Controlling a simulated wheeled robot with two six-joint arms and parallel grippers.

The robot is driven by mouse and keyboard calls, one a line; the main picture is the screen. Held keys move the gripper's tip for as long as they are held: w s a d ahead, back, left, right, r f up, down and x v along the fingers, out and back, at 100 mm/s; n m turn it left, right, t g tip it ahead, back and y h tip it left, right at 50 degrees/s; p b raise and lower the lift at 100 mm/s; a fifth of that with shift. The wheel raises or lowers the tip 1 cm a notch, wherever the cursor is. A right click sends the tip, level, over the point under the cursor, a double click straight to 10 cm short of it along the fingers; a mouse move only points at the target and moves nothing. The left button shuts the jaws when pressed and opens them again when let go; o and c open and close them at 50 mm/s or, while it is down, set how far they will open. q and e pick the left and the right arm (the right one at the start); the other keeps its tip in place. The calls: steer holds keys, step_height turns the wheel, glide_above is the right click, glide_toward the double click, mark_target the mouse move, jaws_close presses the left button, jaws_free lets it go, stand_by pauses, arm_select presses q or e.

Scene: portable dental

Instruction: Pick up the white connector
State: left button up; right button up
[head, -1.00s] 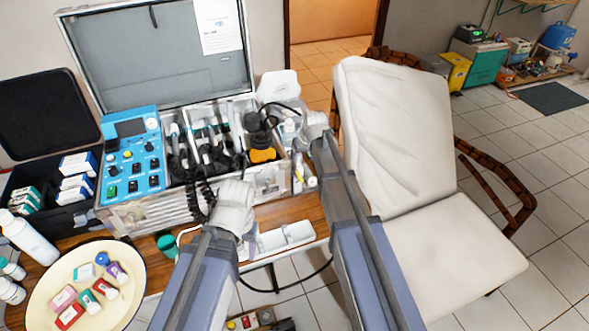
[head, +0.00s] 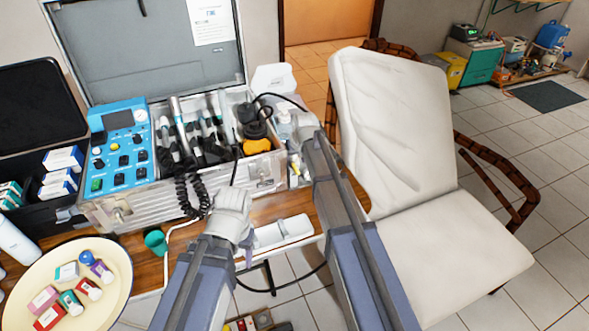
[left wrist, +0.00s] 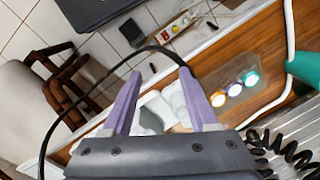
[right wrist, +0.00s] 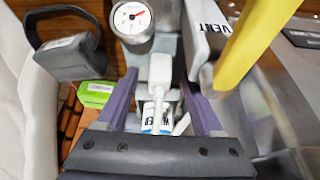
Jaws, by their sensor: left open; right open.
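In the right wrist view a white piece with a slim stem (right wrist: 160,68) shows between the fingers of my right gripper (right wrist: 160,76). It may be the white connector; I cannot be sure. The right fingers are open and do not visibly touch it. In the head view the right gripper is hidden behind its own arm at the case's right end. My left gripper (left wrist: 160,74) is open above the wooden table's edge. Pale objects (left wrist: 157,108) show between and below its fingers, too unclear to name.
Around the right gripper are a round gauge (right wrist: 132,20), a VENT-labelled block (right wrist: 207,27) and a yellow bar (right wrist: 250,40). The open metal case (head: 150,204) stands behind my arms. A white tray (head: 283,233) lies at the table edge. A cream chair (head: 395,130) is at right.

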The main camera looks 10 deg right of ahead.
steer(key=shift+w+f, duration=0.2)
steer(key=shift+f, duration=0.25)
steer(key=shift+r, duration=0.1)
jaws_close()
